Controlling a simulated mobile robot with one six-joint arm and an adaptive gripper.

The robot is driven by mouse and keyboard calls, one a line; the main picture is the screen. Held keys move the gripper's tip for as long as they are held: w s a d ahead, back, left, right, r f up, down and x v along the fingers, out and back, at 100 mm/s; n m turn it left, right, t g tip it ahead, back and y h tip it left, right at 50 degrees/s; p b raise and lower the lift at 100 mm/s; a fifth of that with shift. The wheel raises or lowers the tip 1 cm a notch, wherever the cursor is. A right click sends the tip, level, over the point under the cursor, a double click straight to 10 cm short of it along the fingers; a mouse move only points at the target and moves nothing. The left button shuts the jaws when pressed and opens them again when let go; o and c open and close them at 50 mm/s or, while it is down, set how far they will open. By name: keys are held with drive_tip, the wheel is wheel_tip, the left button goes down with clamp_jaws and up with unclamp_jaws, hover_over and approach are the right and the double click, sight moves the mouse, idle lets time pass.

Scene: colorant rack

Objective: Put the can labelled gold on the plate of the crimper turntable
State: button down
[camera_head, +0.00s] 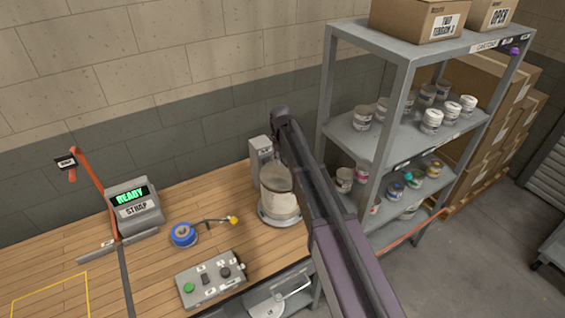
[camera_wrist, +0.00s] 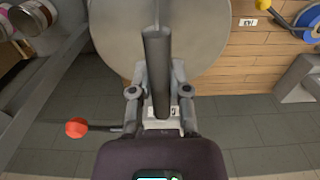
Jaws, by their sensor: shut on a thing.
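The crimper turntable stands at the right end of the bench in the camera_head view, with a grey post (camera_head: 261,152) and a round plate (camera_head: 268,217). A pale can-like body (camera_head: 279,194) stands upright over that plate; I cannot read its label. My arm hides part of it. In the camera_wrist view my gripper (camera_wrist: 160,95) is shut on a dark grey upright cylinder (camera_wrist: 157,65), which looks like a handle. A wide grey disc (camera_wrist: 115,35) lies behind it. A lever with a red knob (camera_wrist: 77,127) is at the left. I cannot tell which can is gold.
A grey shelf rack (camera_head: 372,44) with several small cans stands right of the bench. A control box (camera_head: 211,279), a blue reel (camera_head: 183,235) and a strap machine (camera_head: 136,207) sit on the bench. Cartons (camera_head: 415,18) are on the rack's top.

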drive_tip(key=shift+f, duration=0.2)
drive_tip(key=c, duration=0.6)
unclamp_jaws()
drive_tip(key=shift+r, duration=0.25)
wheel_tip(320, 180, up, 12)
drive_tip(key=p, duration=1.2)
idle(0.3)
drive_tip(key=s+d+m, duration=0.2)
drive_tip(key=s+d, duration=0.5)
drive_tip(key=s, duration=0.1)
drive_tip(key=s+d+m, duration=0.2)
drive_tip(key=s+d, duration=0.6)
drive_tip(key=s, duration=0.1)
drive_tip(key=s+d+m, duration=0.2)
drive_tip(key=s+d, duration=0.6)
drive_tip(key=s, duration=0.1)
drive_tip(key=shift+d+m, duration=0.25)
drive_tip(key=shift+m, duration=0.15)
